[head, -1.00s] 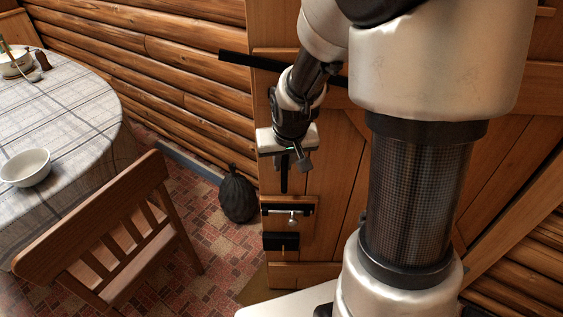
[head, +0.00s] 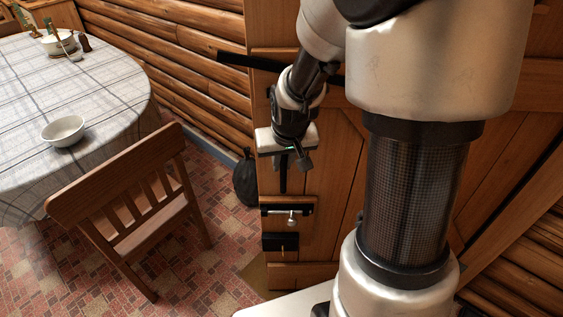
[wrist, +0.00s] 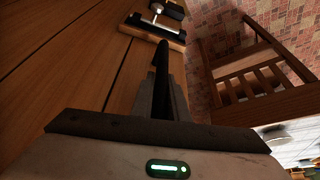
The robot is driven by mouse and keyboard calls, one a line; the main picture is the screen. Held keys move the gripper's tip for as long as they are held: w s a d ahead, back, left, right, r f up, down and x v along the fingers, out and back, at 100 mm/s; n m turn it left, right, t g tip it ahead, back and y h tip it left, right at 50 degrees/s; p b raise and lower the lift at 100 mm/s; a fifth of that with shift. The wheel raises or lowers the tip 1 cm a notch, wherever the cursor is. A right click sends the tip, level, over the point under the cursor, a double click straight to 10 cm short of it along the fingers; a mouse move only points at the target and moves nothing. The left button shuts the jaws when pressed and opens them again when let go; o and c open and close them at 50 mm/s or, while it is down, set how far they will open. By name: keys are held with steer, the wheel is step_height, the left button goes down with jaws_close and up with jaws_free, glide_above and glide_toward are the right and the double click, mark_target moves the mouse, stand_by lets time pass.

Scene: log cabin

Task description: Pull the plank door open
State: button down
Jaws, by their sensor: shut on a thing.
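The plank door (head: 330,190) stands upright behind my arm in the head view, with its left edge toward the room. My gripper (head: 290,163) is at the door's left part, shut on the black upright door handle (head: 283,180). In the wrist view my gripper's fingers (wrist: 160,98) close around the handle (wrist: 162,62), which runs up between them. Below the handle, the door carries a bolt (head: 290,212) with a pale knob and a black lock box (head: 281,241). My arm hides much of the door's middle and right.
A wooden chair (head: 130,205) stands to the left, beside a round table with a checked cloth (head: 100,85). A white bowl (head: 63,130) is on it. A dark sack (head: 246,180) sits behind the door's left edge. Red tiled floor (head: 220,255) is clear between chair and door.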

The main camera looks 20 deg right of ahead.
steer(key=shift+w, duration=0.1)
steer(key=c, duration=1.7)
jaws_free()
